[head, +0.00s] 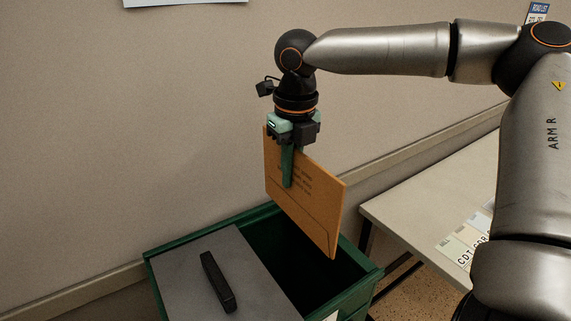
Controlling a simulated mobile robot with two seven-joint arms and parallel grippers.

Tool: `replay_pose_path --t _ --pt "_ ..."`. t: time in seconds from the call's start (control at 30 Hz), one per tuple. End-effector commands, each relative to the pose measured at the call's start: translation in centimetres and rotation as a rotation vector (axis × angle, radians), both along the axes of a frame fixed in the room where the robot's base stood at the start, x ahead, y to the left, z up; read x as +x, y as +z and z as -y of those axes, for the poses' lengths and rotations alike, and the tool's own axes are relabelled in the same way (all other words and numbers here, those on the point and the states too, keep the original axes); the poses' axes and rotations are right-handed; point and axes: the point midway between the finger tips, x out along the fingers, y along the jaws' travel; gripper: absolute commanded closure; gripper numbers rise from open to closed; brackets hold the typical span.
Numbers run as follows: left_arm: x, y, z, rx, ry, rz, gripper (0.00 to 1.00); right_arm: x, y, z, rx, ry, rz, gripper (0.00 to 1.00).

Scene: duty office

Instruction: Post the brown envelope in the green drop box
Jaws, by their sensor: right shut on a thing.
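The brown envelope (318,212) hangs upright and a little tilted in my right gripper (287,180), which is shut on its upper left part. The green drop box (262,214) stands below in the head view. A grey lid (187,275) with a black handle covers its left part, and its right part is open and dark inside. In the picture the envelope's lower corner overlaps the open part; whether it is above the rim or slightly inside, I cannot tell. My left gripper is not in view.
A light table (410,205) stands right of the box, with printed cards (461,247) near its edge. A plain wall (120,130) rises behind the box, with a paper at the top. A blue and white sign (538,12) is at the top right.

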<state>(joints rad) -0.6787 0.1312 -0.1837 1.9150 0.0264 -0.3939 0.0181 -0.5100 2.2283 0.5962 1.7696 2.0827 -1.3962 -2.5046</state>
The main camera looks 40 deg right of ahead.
Motion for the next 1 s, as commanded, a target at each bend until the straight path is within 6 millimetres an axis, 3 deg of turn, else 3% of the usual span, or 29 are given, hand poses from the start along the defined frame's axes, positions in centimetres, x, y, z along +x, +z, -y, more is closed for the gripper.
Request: replay_pose_path --t 1.0 --pt "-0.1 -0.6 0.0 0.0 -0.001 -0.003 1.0 -0.1 -10.3 0.0 0.0 0.001 -0.003 1.0"
